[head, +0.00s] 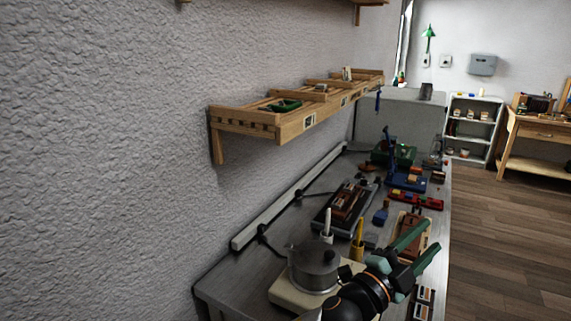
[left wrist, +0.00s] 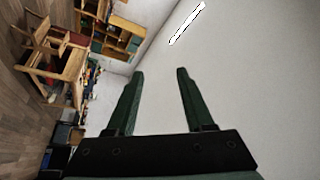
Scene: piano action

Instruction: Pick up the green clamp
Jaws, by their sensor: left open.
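My left gripper (head: 431,235) has green fingers and is open above the front right part of the workbench. Its spread fingers also show in the left wrist view (left wrist: 160,72), with nothing between them. No green clamp can be made out for certain. A small dark green object (head: 285,105) lies on the near end of the wooden wall shelf, and a larger green object (head: 402,155) stands toward the back of the bench. I cannot tell whether either is the clamp. Both are apart from my gripper. My right gripper is not in view.
The workbench (head: 233,282) runs along the left wall, crowded with a pot (head: 313,268), a dark tray (head: 345,207), a red rack (head: 416,199) and blue tools. The wooden shelf (head: 290,128) juts out above it. Open wooden floor (head: 500,245) lies to the right.

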